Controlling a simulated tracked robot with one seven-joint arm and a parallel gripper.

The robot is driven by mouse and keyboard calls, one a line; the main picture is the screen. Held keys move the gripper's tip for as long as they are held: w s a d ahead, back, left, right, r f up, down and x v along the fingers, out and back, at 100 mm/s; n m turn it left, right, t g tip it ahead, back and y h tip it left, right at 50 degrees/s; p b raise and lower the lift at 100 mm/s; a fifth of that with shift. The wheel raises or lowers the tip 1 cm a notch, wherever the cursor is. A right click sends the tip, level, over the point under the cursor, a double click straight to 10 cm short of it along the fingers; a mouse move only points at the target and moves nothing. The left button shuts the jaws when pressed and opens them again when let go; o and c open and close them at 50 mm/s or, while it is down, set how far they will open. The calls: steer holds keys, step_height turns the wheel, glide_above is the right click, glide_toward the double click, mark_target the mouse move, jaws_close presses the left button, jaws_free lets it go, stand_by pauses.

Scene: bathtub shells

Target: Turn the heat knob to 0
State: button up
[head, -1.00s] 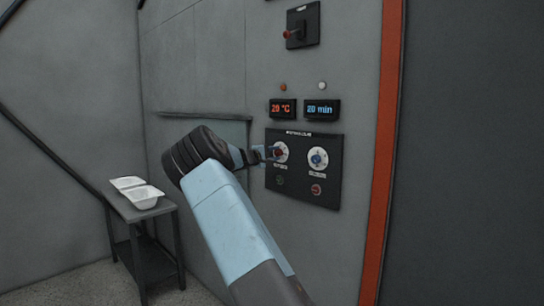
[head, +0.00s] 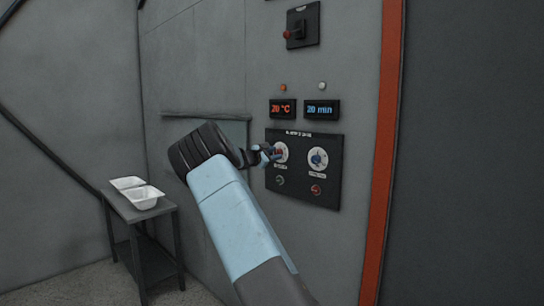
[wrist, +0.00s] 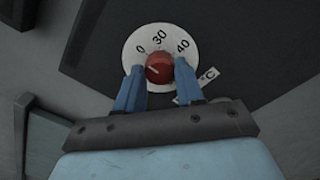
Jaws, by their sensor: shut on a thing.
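The red heat knob (wrist: 159,67) sits at the centre of a white dial (wrist: 135,50) marked 0, 30 and 40 in the wrist view. A pale line on the knob lies towards its lower left, below the 0 mark. My gripper (wrist: 159,76) is shut on the knob, with one blue finger on each side of it. In the head view my gripper (head: 272,155) is at the left dial of the black control panel (head: 300,198) and partly hides the knob. The red display (head: 282,109) above reads about 20 °C.
A blue knob (head: 318,159) on a second white dial is just right of my gripper. Below are a green button (head: 280,181) and a red button (head: 316,190). A red-handled switch (head: 299,32) is above. A side table (head: 160,211) with white trays stands at left.

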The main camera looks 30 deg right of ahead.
steer(key=shift+s+d+f, duration=0.15)
steer(key=shift+d+f, duration=0.05)
steer(key=shift+f, duration=0.25)
steer(key=o, duration=0.8)
steer(key=shift+o, duration=1.2)
steer(key=shift+r, duration=0.15)
steer(key=shift+a, duration=0.1)
steer(key=shift+r, duration=0.1)
steer(key=v, duration=1.3)
steer(key=shift+a, duration=0.35)
